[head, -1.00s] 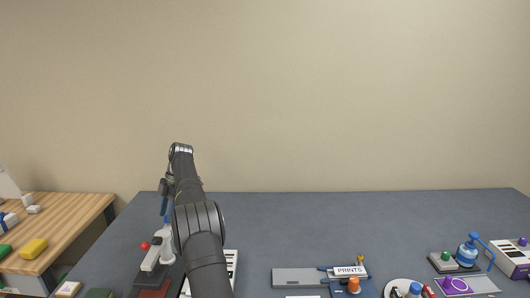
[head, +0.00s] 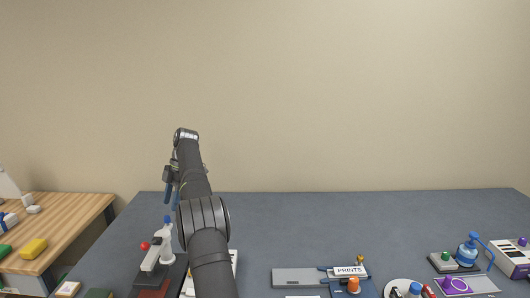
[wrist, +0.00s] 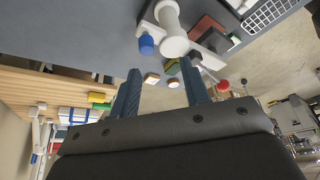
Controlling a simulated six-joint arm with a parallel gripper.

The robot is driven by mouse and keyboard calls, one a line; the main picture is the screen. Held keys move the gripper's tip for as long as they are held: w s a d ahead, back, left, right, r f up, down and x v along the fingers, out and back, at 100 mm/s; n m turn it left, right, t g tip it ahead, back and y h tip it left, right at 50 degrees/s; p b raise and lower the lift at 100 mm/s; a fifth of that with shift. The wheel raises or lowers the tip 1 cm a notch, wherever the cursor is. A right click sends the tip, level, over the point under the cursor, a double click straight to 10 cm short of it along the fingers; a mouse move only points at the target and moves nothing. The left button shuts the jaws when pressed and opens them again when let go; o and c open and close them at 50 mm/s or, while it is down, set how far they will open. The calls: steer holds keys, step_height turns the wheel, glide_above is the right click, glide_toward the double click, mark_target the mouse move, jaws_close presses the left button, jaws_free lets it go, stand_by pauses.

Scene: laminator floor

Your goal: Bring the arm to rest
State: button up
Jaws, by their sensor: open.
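My gripper (head: 171,193) is raised above the left part of the grey table (head: 300,225) in the head view, with its blue fingers pointing down. In the wrist view my gripper (wrist: 160,92) shows two blue fingers spread apart with nothing between them touching them. Below it stands a white device with a blue knob (head: 168,220) and a red ball (head: 145,246). The gripper is apart from this device. In the wrist view the blue knob (wrist: 146,45) lies beyond the fingertips. My arm hides part of a white item behind it.
A wooden side table (head: 70,215) with a yellow block (head: 34,249) stands at the left. The table's back middle is clear.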

steer(key=d+r, duration=0.5)
steer(key=d, duration=0.4)
glide_above(166, 217)
steer(key=f, duration=0.6)
steer(key=shift+w+d+f, duration=0.15)
steer(key=shift+w+f, duration=0.2)
step_height(166, 217, down, 3)
steer(key=shift+f, duration=0.1)
steer(key=shift+d+f, duration=0.15)
steer(key=shift+f, duration=0.25)
steer(key=m, duration=0.1)
steer(key=d+m, duration=0.1)
steer(key=d+m+t+y, duration=0.1)
steer(key=m, duration=0.1)
steer(key=shift+s+r, duration=0.1)
steer(key=shift+s, duration=0.15)
steer(key=shift+s+d+m+t, duration=0.55)
steer(key=shift+s+m+t, duration=0.1)
steer(key=shift+m, duration=1)
steer(key=shift+s+d+m+t, duration=0.55)
steer(key=shift+m+t, duration=0.15)
steer(key=shift+m, duration=0.9)
steer(key=shift+s+d+m+t, duration=0.55)
steer(key=shift+s+m+t, duration=0.1)
steer(key=shift+m, duration=1)
